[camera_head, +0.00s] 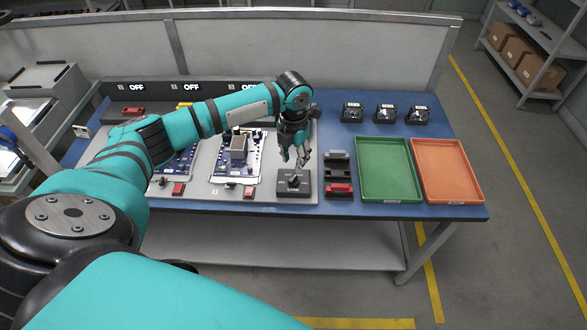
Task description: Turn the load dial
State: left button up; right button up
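The load dial (294,181) is a dark grey box with a black knob on its top face, at the front edge of the light grey panel on the blue table. My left gripper (294,160) hangs pointing down just above and behind the knob. Its fingers are spread apart with nothing between them. A small gap seems to lie between the fingertips and the knob, but contact is hard to judge. My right gripper is not in view.
Circuit boards (236,156) sit left of the dial, with red switches (249,193) in front. A black holder with a red part (339,189) stands close on the right. Beyond are a green tray (388,197) and an orange tray (449,198). Several small black devices (386,113) stand behind.

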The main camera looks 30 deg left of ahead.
pick_arm(q)
jog(key=shift+r, duration=2.3)
